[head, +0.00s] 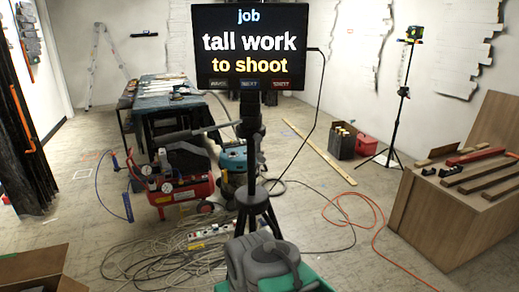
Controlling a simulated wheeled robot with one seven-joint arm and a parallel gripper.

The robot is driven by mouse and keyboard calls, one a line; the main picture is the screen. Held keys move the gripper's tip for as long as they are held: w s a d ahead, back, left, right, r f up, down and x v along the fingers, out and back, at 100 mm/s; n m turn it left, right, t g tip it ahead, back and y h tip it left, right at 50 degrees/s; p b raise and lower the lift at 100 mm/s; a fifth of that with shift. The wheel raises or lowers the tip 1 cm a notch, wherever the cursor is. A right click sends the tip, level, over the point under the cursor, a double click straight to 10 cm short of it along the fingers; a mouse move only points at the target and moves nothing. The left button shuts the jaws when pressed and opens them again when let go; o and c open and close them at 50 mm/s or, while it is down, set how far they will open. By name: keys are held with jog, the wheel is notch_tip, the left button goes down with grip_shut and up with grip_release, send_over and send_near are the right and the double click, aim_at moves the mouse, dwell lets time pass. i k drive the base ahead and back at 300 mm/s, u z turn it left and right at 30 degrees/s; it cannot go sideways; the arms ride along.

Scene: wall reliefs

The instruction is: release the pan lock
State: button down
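A black tripod (257,205) stands in the middle of the head view. Its head (250,122) carries a dark screen (249,48) that reads "job tall work to shoot", with small labelled buttons along its lower edge. A dark handle (190,133) reaches left from the tripod head. The pan lock is too small and dark to pick out on the head. My gripper is not in view.
A red compressor (180,190) and coiled cables (160,255) lie left of the tripod. A grey machine (265,262) on a green base stands at its front. An orange hose (375,235) crosses the right floor near a wooden cabinet (450,215).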

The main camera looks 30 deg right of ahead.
aim_at(258, 138)
jog(key=k, duration=0.5)
jog(key=u, duration=1.25)
jog(key=i, duration=0.6)
jog(key=u, duration=0.1)
